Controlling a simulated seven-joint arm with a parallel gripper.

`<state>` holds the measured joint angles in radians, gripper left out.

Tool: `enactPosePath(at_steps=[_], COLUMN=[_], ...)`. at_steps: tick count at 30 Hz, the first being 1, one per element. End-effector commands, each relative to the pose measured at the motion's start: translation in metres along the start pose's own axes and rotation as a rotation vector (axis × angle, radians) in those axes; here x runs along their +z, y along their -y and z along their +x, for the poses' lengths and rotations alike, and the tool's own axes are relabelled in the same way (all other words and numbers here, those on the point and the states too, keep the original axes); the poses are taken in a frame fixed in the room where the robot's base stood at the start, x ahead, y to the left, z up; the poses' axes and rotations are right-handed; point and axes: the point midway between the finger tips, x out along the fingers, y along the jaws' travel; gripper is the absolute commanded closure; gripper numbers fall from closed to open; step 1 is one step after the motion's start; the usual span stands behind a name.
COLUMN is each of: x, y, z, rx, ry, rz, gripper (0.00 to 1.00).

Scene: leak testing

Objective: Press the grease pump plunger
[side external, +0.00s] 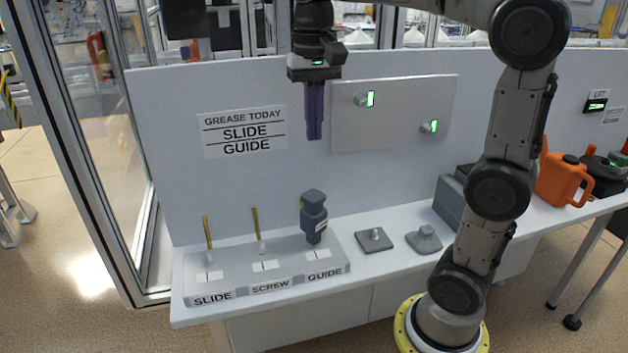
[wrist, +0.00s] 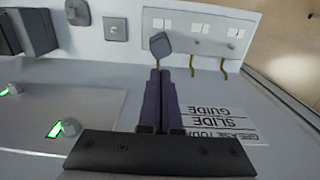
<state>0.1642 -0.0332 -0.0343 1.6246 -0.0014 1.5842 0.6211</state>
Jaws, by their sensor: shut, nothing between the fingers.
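A pale grease base (side external: 266,282) on the bench has three stations labelled SLIDE, SCREW and GUIDE. A dark grey block-topped pump (side external: 314,216) stands upright at GUIDE; its top also shows in the wrist view (wrist: 161,43). Thin brass-coloured rods stand at SLIDE (side external: 208,232) and SCREW (side external: 256,224). A wall sign (side external: 243,131) reads GREASE TODAY, SLIDE, GUIDE. My gripper (side external: 314,137) has its purple fingers shut and empty, pointing down. It hangs above the GUIDE pump with a clear gap. In the wrist view the fingertips (wrist: 160,72) appear just below the pump top.
A grey wall panel (side external: 393,139) with two green-lit knobs is right of my gripper. Two small grey fixtures (side external: 375,240) (side external: 424,240), a grey box (side external: 452,197) and an orange jug (side external: 563,178) stand on the bench to the right.

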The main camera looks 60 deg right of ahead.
Motion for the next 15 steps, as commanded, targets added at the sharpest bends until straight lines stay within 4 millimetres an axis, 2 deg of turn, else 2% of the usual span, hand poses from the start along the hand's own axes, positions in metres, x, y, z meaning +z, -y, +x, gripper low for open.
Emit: enactPosePath(at_steps=[9, 15], x=[0.001, 0.001], y=[-0.001, -0.001], z=[0.063, 0.096], rx=[0.002, 0.002], ry=[0.003, 0.002], rz=[0.0, 0.0], gripper=[1.0, 1.0])
